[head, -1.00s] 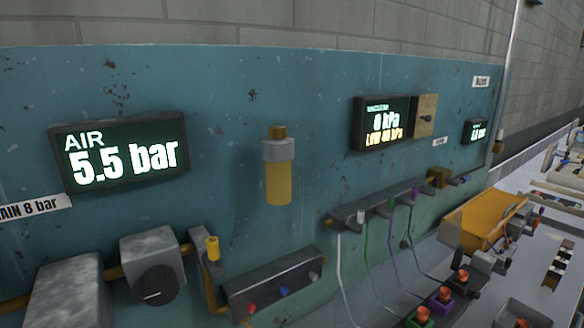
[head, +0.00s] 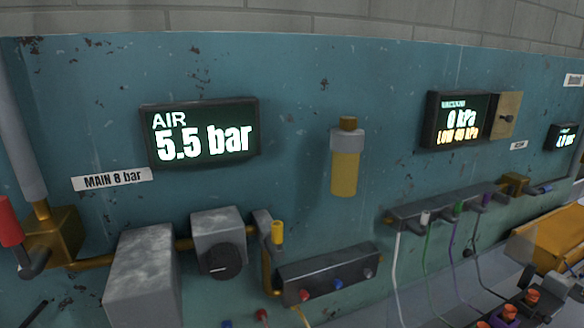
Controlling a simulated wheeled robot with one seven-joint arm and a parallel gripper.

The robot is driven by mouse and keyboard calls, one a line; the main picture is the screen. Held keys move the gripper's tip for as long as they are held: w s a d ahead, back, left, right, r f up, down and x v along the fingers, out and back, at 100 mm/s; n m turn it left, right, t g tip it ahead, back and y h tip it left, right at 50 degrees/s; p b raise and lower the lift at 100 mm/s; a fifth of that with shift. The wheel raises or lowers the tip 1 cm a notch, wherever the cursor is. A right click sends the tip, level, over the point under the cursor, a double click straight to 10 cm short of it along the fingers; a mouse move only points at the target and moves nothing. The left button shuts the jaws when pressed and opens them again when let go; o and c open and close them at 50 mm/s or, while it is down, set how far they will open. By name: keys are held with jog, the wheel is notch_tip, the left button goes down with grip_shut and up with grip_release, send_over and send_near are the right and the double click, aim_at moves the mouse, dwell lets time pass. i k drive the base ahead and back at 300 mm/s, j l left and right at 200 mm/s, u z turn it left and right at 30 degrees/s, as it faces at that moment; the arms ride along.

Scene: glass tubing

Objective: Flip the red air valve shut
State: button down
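The red air valve handle (head: 10,222) is at the far left edge of the head view. It stands upright as a red grip on a dark lever, beside a brass valve body (head: 52,238). A grey pipe (head: 24,130) runs down into the brass body from above. A brass pipe leads right from it to a grey box (head: 143,275). The handle's left side is cut off by the picture edge. My gripper is not in view.
A "MAIN 8 bar" label (head: 112,179) and an "AIR 5.5 bar" display (head: 203,133) are on the teal panel. A grey regulator with a black knob (head: 221,260) and a manifold (head: 330,275) stick out below. A yellow cylinder (head: 344,165) hangs mid-panel.

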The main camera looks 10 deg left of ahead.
aim_at(32, 264)
jog(key=u, duration=1.35)
